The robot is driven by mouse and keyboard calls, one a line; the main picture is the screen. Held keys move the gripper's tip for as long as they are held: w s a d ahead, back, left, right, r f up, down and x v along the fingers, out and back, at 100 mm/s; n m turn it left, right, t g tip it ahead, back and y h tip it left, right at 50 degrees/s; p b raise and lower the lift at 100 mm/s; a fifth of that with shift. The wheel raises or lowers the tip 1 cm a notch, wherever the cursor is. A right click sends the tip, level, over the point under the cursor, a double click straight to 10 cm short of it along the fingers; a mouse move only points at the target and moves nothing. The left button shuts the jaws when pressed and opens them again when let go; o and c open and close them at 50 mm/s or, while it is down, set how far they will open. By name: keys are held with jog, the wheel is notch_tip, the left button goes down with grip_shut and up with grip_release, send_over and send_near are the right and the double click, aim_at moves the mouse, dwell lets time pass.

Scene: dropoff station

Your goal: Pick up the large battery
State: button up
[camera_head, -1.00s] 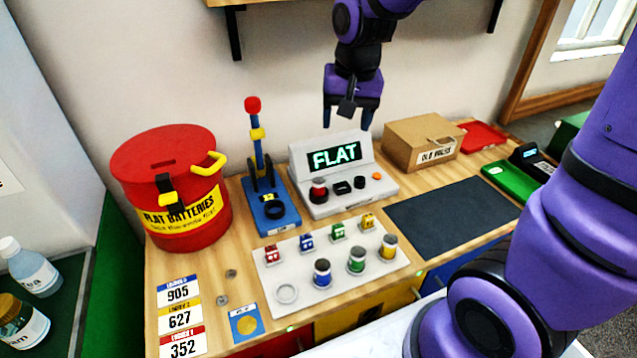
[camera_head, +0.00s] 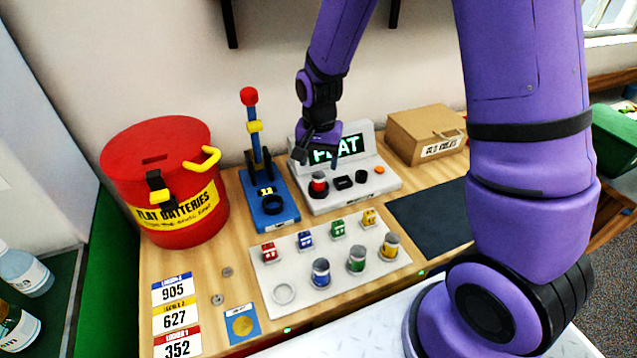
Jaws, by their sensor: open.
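A red cylinder battery (camera_head: 318,184) with a grey top stands upright in the dark round socket at the left of the grey tester (camera_head: 352,198), whose screen (camera_head: 345,146) reads FLAT. My gripper (camera_head: 317,160) is open and empty, pointing down, above the red battery and in front of the screen, hiding part of it. Larger blue (camera_head: 321,273), green (camera_head: 356,261) and yellow (camera_head: 390,247) cylinders stand upright on the white tray (camera_head: 268,268). An empty ring (camera_head: 284,293) is at the tray's front left. Small red, blue, green and yellow blocks stand in the tray's back row.
A red FLAT BATTERIES bin (camera_head: 165,180) stands at the left. A blue stand with a lever (camera_head: 268,208) is left of the tester. A cardboard box (camera_head: 428,130) and dark mat (camera_head: 425,215) lie to the right. My arm covers much of the right side.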

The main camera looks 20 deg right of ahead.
aim_at(318, 174)
jog(key=shift+s+a+f, duration=0.1)
jog(key=shift+f, duration=2.8)
jog(key=c, duration=1.1)
jog(key=shift+c, duration=0.2)
jog(key=shift+r, duration=0.15)
